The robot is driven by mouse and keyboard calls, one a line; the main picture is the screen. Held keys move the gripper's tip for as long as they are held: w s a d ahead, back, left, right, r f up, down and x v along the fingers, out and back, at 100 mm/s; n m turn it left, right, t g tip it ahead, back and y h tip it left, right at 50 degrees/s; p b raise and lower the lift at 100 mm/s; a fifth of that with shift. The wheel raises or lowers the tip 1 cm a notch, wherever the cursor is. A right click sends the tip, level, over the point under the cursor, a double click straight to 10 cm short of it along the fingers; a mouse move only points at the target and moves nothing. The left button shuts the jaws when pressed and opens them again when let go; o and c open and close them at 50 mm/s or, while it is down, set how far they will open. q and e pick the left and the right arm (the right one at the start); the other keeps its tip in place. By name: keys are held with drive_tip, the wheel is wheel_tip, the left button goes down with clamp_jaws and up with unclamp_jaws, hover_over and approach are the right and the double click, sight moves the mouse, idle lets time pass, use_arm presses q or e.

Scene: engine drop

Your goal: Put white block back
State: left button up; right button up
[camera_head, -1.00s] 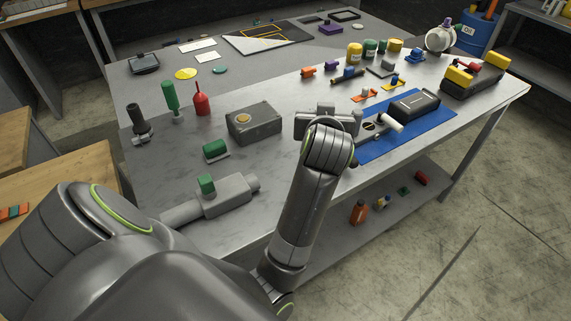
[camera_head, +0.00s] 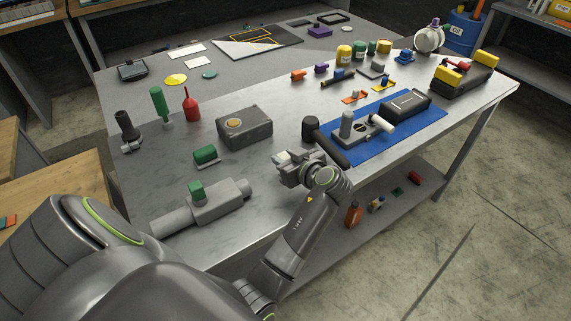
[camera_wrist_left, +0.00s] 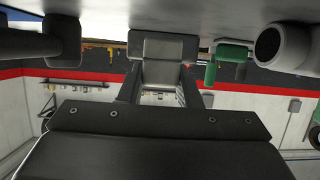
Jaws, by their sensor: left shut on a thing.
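My left gripper (camera_head: 297,166) is shut on a small white block (camera_head: 283,157), near the front edge of the grey metal table. In the left wrist view its fingers (camera_wrist_left: 160,88) reach toward a dark grey part, with a paler face between them; the block's outline is unclear there. A grey device with a green block on it (camera_head: 194,188) lies to the left of the gripper. A green block on a pale base (camera_head: 205,155) is behind that device. My right gripper is not in view.
A blue mat (camera_head: 418,131) at the right holds a black box, a grey fixture and a white cylinder (camera_head: 381,122). A black hammer (camera_head: 327,146) lies along its left edge. A grey box (camera_head: 245,128) stands behind my gripper.

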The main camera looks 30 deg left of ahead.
use_arm(q)
wheel_tip(320, 180, down, 3)
drive_tip(key=shift+r, duration=0.15)
drive_tip(key=shift+f, duration=0.2)
drive_tip(key=o, duration=1)
drive_tip(key=shift+r, duration=0.1)
